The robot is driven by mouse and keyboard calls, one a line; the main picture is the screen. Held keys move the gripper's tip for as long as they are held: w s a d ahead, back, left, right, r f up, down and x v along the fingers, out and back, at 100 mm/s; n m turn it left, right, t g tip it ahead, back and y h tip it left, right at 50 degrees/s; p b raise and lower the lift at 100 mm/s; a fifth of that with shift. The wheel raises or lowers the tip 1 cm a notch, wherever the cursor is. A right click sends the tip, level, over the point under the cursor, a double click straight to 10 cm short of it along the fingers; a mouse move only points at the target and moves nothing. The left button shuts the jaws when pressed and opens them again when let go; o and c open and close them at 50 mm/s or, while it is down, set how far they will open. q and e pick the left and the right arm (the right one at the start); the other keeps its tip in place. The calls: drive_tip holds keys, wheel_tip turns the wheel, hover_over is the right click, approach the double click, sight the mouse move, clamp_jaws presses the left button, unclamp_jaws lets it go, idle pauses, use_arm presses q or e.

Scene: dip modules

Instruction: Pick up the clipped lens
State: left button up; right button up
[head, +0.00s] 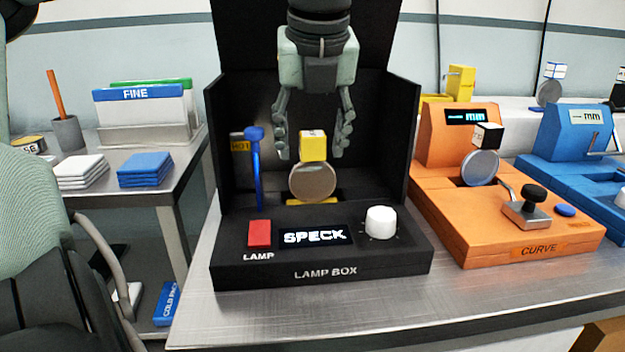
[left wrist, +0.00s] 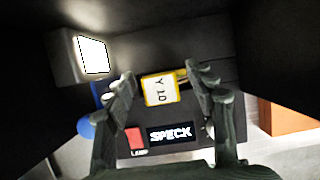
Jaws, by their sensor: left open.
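The clipped lens (head: 313,182) is a round grey-brown disc standing upright in the lamp box (head: 322,262), with a yellow clip block (head: 313,146) on top. In the left wrist view the clip's white top (left wrist: 160,90) with a yellow edge and black print shows between the fingers; the disc is hidden below it. My left gripper (head: 314,140) points down inside the lamp box, open, with one finger on each side of the clip. Gaps show between the fingers and the clip. My right gripper is not visible.
Black walls of the lamp box enclose the back and sides. A blue lever (head: 256,165) stands left of the lens. The red lamp switch (head: 259,233), a SPECK display (head: 314,236) and a white knob (head: 381,221) are in front. An orange CURVE device (head: 500,225) holds another lens (head: 480,168) at right.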

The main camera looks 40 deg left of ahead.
use_arm(q)
drive_tip(key=c, duration=1.2)
clamp_jaws()
drive_tip(key=shift+r, duration=0.2)
